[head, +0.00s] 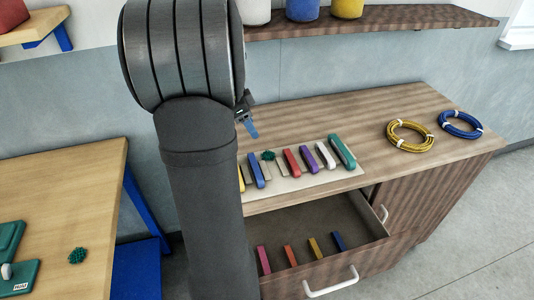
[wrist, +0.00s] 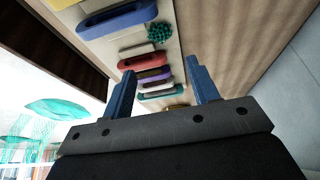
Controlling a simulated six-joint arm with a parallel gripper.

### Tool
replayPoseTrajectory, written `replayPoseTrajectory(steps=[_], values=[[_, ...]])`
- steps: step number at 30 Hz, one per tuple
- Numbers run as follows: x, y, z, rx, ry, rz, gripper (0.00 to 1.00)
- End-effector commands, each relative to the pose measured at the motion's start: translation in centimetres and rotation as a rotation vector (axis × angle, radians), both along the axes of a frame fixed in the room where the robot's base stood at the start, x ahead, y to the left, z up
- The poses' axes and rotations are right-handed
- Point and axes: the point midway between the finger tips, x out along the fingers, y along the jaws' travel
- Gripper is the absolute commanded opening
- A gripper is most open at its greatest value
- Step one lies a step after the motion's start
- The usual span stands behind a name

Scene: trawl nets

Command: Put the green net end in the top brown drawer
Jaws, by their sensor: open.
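A small dark green net end (head: 269,155) lies on the pale board on the brown cabinet, between a blue and a red bar. It also shows in the wrist view (wrist: 160,32), ahead of my fingers. A similar green tuft (head: 77,255) lies on the wooden table at the left. The top brown drawer (head: 345,272) is pulled open below the cabinet top. My gripper (head: 247,125) is open, with blue fingers seen in the wrist view (wrist: 161,88). It is above the cabinet top, apart from the net end, with nothing between its fingers. My arm hides part of the cabinet.
Several coloured bars stand in a row on the pale board (head: 290,183), close around the net end. Several small coloured blocks line the drawer's front; its floor behind them is clear. Yellow (head: 410,136) and blue (head: 460,124) rope coils lie at the right. A shelf (head: 400,22) hangs above.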

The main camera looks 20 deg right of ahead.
Motion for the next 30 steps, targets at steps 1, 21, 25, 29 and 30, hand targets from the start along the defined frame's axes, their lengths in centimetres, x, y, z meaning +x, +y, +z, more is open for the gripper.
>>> replayPoseTrajectory(steps=[1, 21, 25, 29, 30], values=[[0.0, 0.0, 0.0, 0.000, 0.002, 0.004, 0.55], [-0.1, 0.6, 1.7, 0.004, 0.428, 1.041, 0.55], [-0.1, 0.8, 2.1, 0.005, 0.531, 1.291, 0.55], [-0.2, 0.9, 2.5, 0.005, 0.635, 1.541, 0.55], [-0.2, 1.0, 2.6, 0.005, 0.666, 1.617, 0.55]])
